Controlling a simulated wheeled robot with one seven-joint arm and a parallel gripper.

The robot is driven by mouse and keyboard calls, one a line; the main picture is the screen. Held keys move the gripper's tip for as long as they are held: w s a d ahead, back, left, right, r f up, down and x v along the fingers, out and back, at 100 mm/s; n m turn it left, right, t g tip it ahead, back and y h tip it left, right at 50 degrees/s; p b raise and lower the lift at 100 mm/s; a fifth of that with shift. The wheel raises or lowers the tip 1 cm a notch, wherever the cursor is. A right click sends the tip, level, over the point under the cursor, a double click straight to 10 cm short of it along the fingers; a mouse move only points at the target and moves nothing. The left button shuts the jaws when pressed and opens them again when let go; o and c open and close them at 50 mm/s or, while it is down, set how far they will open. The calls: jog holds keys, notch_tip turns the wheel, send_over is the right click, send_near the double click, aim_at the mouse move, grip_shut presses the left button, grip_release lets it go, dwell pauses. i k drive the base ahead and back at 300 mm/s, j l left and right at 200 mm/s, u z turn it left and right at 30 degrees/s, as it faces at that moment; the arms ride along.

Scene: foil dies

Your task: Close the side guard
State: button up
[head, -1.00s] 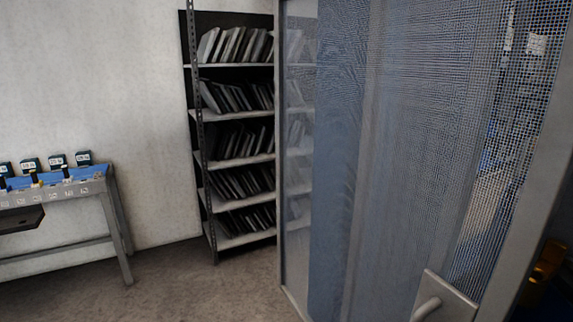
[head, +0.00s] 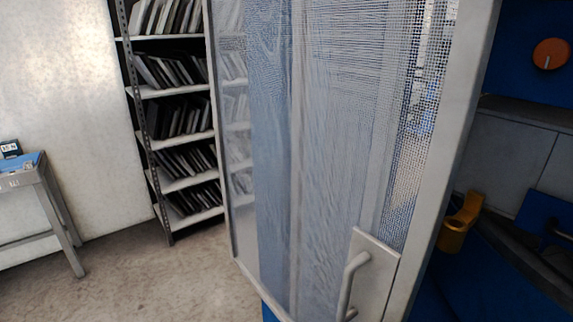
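The side guard (head: 320,120) is a mesh panel in a grey metal frame, and it fills the middle of the head view. It stands open, swung out from the blue machine (head: 522,70) at the right. Its grey bar handle (head: 349,282) sits on a plate near the lower right of the panel. My gripper is not in view, so its place relative to the handle is hidden.
A shelf rack (head: 184,134) with several rows of dark plates stands against the wall behind the guard. A workbench (head: 52,205) is at the left edge. A yellow part (head: 457,228) sits inside the machine. Floor between bench and guard is clear.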

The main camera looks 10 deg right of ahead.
aim_at(381, 284)
jog(key=i+j+u, duration=0.15)
jog(key=u, duration=0.3)
jog(key=i+u, duration=0.6)
jog(key=u, duration=0.25)
jog(key=l, duration=0.1)
